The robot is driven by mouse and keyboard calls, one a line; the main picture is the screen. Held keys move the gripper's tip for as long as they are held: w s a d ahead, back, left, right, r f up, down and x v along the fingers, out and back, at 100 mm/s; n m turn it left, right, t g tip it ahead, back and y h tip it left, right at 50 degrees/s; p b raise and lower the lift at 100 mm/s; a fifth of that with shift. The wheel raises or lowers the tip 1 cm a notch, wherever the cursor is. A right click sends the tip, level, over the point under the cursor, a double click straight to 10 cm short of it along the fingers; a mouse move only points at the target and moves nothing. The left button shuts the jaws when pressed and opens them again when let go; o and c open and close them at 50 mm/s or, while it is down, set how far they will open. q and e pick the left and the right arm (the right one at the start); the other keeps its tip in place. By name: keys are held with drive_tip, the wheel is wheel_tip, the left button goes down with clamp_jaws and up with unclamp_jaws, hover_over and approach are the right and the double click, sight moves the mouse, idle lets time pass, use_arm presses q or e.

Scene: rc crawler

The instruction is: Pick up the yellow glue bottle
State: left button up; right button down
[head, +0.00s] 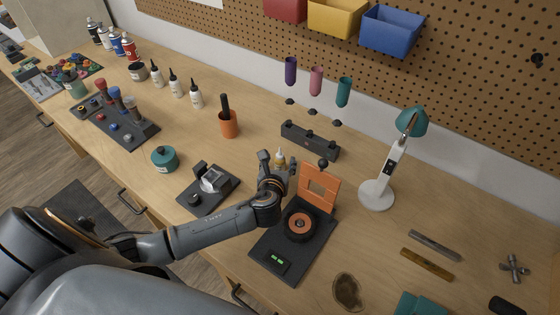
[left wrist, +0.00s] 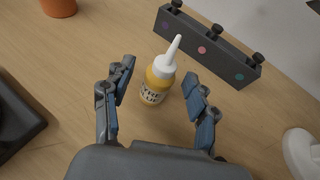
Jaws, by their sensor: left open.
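The yellow glue bottle (left wrist: 156,84) has a white pointed nozzle and dark lettering. It stands on the wooden table between the two fingers of my left gripper (left wrist: 157,95) in the left wrist view. The gripper is open, with a gap between each finger and the bottle. In the head view the bottle (head: 280,160) shows just beyond my left gripper (head: 277,168), with its lower part largely hidden by the fingers. My right gripper is not in view.
A dark grey rack (head: 310,141) stands behind the bottle. An orange cup (head: 228,124) is to the left. A black device with an orange disc and frame (head: 318,186) is close on the right, and a white lamp (head: 377,194) stands further right.

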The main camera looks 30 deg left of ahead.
use_arm(q)
drive_tip(key=shift+s, duration=0.1)
drive_tip(key=shift+c, duration=1.2)
drive_tip(key=shift+r, duration=0.1)
clamp_jaws()
